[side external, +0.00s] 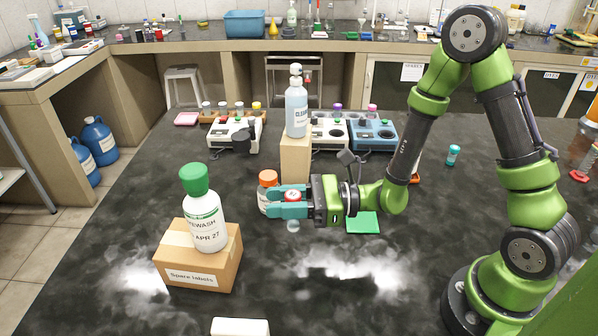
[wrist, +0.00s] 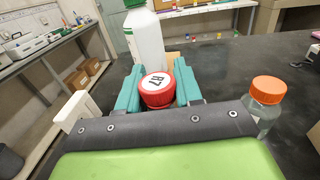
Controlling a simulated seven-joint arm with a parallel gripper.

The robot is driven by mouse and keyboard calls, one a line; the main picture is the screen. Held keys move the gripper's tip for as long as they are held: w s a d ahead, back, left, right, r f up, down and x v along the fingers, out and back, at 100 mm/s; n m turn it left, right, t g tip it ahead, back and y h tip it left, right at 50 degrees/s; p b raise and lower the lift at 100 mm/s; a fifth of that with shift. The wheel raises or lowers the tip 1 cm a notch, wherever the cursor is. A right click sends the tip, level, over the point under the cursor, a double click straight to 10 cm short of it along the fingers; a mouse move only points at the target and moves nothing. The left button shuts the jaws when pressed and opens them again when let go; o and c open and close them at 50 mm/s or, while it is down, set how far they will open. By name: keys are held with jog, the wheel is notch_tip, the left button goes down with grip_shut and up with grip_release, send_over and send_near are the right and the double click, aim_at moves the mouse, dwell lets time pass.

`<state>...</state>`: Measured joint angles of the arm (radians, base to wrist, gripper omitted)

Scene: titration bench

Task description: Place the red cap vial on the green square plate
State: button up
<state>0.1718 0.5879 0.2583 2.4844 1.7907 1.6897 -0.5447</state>
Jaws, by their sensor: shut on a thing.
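The red cap vial (side external: 292,194) is held between the teal fingers of my gripper (side external: 290,200), above the dark bench. In the wrist view its red cap (wrist: 157,90) has a white top marked "R7" and sits between the two fingers (wrist: 158,88). The vial's body is mostly hidden by the fingers. The green square plate (side external: 363,223) lies flat on the bench to the right of the fingers, below and partly behind my wrist. Nothing shows on its visible part.
An orange-capped bottle (side external: 267,180) stands close beside the fingers. A white bottle with a green cap (side external: 203,215) stands on a cardboard box (side external: 220,262) at left. A cleaner bottle (side external: 296,105) stands on a tall block (side external: 295,160) behind. The front bench is mostly clear.

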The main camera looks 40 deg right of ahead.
jog(key=s+d+f, duration=0.1)
jog(key=s+d, duration=0.2)
jog(key=d, duration=0.5)
jog(key=s+d+f, duration=0.2)
jog(key=d, duration=0.6)
jog(key=s+d+n+g+y, duration=0.25)
jog(key=s+n+g, duration=0.2)
jog(key=s, duration=1.05)
jog(key=g, duration=0.1)
send_over(354, 223)
jog(key=f, duration=0.1)
notch_tip(354, 223, down, 3)
jog(key=shift+r+m+y, duration=0.1)
jog(key=shift+m+y, duration=0.15)
jog(key=shift+y, duration=0.1)
jog(key=shift+f, duration=0.35)
